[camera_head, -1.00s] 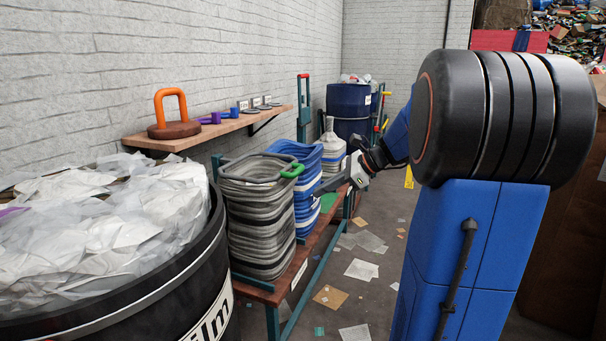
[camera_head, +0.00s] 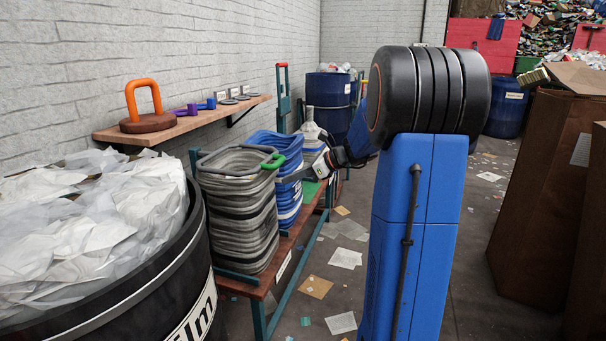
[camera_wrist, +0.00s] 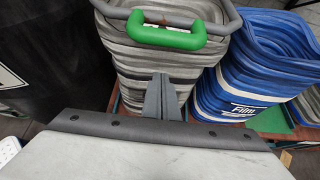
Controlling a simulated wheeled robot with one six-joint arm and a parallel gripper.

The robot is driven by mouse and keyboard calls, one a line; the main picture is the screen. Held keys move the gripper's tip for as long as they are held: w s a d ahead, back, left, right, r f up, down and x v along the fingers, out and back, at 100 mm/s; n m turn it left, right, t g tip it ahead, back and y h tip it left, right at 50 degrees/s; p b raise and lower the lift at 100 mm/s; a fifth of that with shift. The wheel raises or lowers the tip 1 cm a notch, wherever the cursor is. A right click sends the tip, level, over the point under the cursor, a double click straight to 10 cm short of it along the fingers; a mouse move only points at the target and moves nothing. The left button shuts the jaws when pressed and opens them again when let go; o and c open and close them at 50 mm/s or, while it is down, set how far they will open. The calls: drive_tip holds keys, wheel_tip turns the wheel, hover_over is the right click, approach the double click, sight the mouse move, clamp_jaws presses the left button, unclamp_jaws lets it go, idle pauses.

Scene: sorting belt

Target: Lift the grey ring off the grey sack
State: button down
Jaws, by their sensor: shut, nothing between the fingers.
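The grey ring (camera_head: 222,152) lies on top of the grey sack (camera_head: 237,225), which looks like a tall stack of grey folds on a bench. A green grip (camera_head: 274,161) sits on the ring's right side. In the wrist view the ring (camera_wrist: 222,24) and its green grip (camera_wrist: 165,39) show at the top, above the sack (camera_wrist: 130,70). My gripper (camera_wrist: 161,98) is shut and empty, in front of the sack and below the green grip in that view. In the head view it is right of the sack, with its tips hard to make out.
A blue stack (camera_head: 285,150) stands close beside the grey sack. A large black drum (camera_head: 150,285) with crumpled plastic stands at the left. A wall shelf (camera_head: 180,128) above holds an orange-handled weight (camera_head: 147,110). The floor (camera_head: 345,240) right of the bench has scattered paper.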

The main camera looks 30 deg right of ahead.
drive_tip(key=shift+w+a+r, duration=0.1)
drive_tip(key=shift+w+r, duration=0.05)
drive_tip(key=shift+r, duration=0.5)
drive_tip(key=shift+w+a+r, duration=0.15)
drive_tip(key=shift+r, duration=0.5)
drive_tip(key=shift+w+a+r, duration=0.1)
drive_tip(key=shift+w+r, duration=0.05)
drive_tip(key=shift+r, duration=0.5)
